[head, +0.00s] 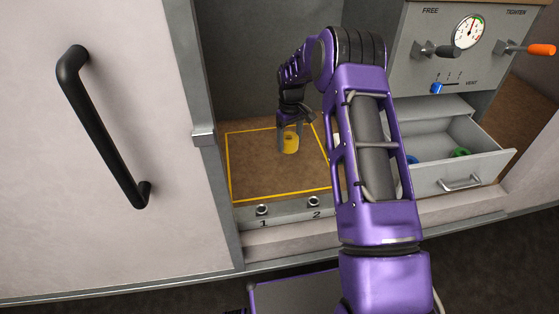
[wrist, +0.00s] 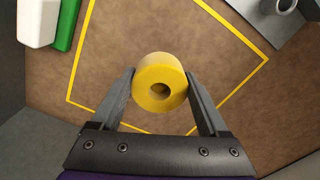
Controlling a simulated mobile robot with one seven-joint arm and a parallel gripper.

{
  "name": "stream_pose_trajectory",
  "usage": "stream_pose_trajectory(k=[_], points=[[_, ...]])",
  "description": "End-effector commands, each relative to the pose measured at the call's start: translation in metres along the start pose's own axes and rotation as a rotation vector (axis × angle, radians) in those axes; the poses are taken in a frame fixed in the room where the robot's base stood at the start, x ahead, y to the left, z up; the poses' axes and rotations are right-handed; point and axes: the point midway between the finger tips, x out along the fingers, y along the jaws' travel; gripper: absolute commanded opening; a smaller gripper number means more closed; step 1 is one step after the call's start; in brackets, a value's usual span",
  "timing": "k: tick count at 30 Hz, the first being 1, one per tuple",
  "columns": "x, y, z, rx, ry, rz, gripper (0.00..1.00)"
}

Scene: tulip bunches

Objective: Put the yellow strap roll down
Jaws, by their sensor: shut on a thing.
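The yellow strap roll (wrist: 152,78) is between the fingers of my gripper (wrist: 163,92), which is shut on it. In the wrist view its round end with the dark centre hole faces the camera. In the head view the yellow roll (head: 290,146) hangs upright below my gripper (head: 290,131), over the brown board. A yellow outlined square (head: 230,165) marks the board, and the roll is inside that outline as seen from the head. I cannot tell whether the roll touches the board.
An open grey drawer (head: 467,183) at right holds a green roll (head: 461,153) and a blue thing (head: 412,159). A grey panel with a gauge (head: 468,32) and levers stands behind it. White and green things (wrist: 64,25) are at the wrist view's upper left. Sockets labelled 1 (head: 262,210) and 2 (head: 314,202) line the front edge.

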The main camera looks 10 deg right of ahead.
Motion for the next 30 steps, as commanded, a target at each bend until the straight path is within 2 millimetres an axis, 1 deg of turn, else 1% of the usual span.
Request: stream_pose_trajectory(k=[9,14,19,21,30], points=[[0.054,0.000,0.000,-0.003,-0.002,-0.001,0.11],[0.069,0.001,-0.001,-0.002,0.000,0.000,0.11],[0.093,0.000,0.000,-0.002,-0.001,-0.001,0.11],[0.098,0.001,-0.001,-0.001,0.001,0.000,0.11],[0.099,0.001,-0.001,-0.001,0.001,0.000,0.11]])
